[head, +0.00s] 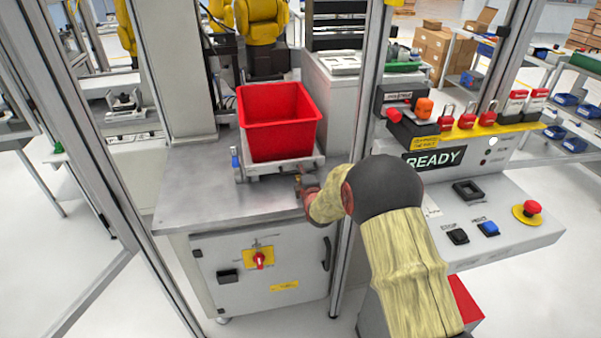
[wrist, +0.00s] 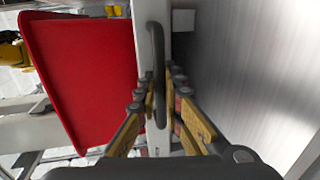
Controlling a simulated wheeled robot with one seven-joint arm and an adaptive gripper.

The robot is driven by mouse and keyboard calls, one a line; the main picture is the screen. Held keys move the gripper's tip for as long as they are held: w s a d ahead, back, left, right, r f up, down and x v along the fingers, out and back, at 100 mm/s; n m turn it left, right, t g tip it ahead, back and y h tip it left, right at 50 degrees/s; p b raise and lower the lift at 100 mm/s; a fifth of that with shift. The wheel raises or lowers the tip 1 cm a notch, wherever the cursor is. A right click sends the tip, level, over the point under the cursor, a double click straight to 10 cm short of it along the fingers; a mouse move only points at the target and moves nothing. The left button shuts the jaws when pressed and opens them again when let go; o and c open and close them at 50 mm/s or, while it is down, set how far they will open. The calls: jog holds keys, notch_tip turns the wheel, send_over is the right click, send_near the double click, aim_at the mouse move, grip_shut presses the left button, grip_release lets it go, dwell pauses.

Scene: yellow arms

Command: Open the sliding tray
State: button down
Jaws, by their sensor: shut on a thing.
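The sliding tray (head: 268,171) is a light grey plate on the metal worktop, with a red bin (head: 280,130) standing on it. In the wrist view the tray's pale front edge (wrist: 145,30) runs up the picture, with a dark curved handle (wrist: 157,60) on it. My gripper (head: 304,188) is at the tray's front right corner. In the wrist view its fingers (wrist: 162,95) lie on both sides of the handle and are closed on it.
The worktop (head: 200,200) is bare in front of and left of the tray. A frame post (head: 354,190) stands close right of my gripper. A control panel (head: 490,215) with a READY display is at right. A cabinet door (head: 290,268) is below the worktop.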

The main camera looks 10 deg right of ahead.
jog(key=shift+s+f, duration=0.1)
jog(key=shift+s, duration=0.05)
jog(key=f+v, duration=0.2)
jog(key=v, duration=1.1)
jog(key=s+f+b+v, duration=0.1)
jog(key=f+v, duration=0.2)
jog(key=v, duration=1)
jog(key=shift+f, duration=0.2)
jog(key=c, duration=2.1)
grip_release()
jog(key=shift+o, duration=0.9)
jog(key=shift+r, duration=0.1)
jog(key=shift+s, duration=0.1)
jog(key=v, duration=1.1)
jog(key=shift+s, duration=0.4)
